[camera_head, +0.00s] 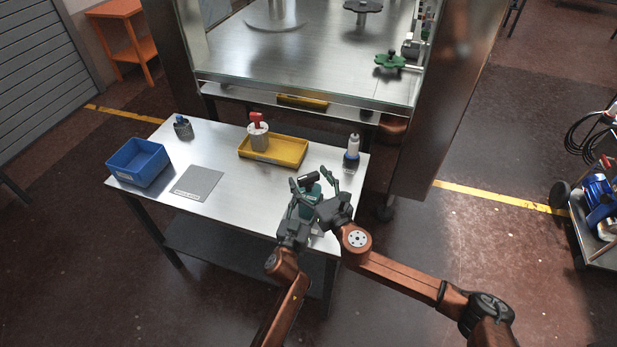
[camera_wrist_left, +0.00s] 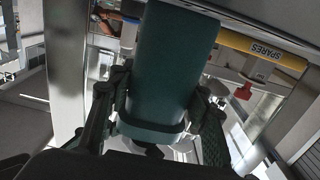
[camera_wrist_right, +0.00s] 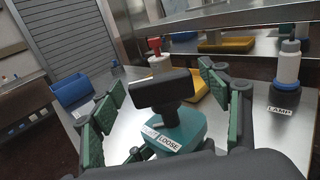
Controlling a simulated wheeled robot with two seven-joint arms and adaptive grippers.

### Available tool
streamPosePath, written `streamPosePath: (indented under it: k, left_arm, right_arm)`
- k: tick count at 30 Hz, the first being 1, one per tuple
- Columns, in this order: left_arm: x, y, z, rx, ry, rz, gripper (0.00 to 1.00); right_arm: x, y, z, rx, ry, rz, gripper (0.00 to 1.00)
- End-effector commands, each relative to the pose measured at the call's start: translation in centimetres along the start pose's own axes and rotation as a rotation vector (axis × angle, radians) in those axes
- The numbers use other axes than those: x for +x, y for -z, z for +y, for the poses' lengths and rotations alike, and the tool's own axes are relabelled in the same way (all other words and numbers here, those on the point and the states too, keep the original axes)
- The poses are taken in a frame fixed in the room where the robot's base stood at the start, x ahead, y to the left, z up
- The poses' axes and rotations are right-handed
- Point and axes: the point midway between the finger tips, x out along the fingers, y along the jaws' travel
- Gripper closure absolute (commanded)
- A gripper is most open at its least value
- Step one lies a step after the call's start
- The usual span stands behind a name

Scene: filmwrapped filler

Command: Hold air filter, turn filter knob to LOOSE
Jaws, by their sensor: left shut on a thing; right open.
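The air filter (camera_head: 311,192) is a teal body with a black bar-shaped knob (camera_head: 308,179) on top, at the front right of the metal table. In the right wrist view the knob (camera_wrist_right: 165,92) stands above the teal top (camera_wrist_right: 182,128). A LOOSE label (camera_wrist_right: 168,142) is on its near edge, with a second label left of it that I cannot read clearly. My left gripper (camera_wrist_left: 160,105) is shut on the filter body (camera_wrist_left: 172,60), a finger on each side. My right gripper (camera_wrist_right: 160,88) is open, its fingers either side of the knob, seemingly apart from it.
On the table (camera_head: 240,200) are a blue bin (camera_head: 138,163), a grey plate (camera_head: 197,183), a yellow tray (camera_head: 285,157), a red-topped canister (camera_head: 258,133), a dark cup (camera_head: 183,128) and a white bottle (camera_head: 352,147) labelled LAMP. A machine cabinet (camera_head: 300,60) stands behind.

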Motion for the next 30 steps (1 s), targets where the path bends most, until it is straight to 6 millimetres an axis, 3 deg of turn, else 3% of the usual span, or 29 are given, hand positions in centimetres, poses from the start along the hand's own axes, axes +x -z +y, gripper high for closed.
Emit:
streamPosePath:
  k: [12, 30]
  left_arm:
    - [0.01, 0.01, -0.01, 0.000, 0.000, 0.000, 0.87]
    - [0.01, 0.02, -0.04, 0.000, 0.001, 0.000, 0.87]
  right_arm:
    - [0.68, 0.01, -0.02, 0.000, 0.000, 0.000, 0.32]
    - [0.66, 0.02, -0.02, 0.000, 0.000, 0.000, 0.73]
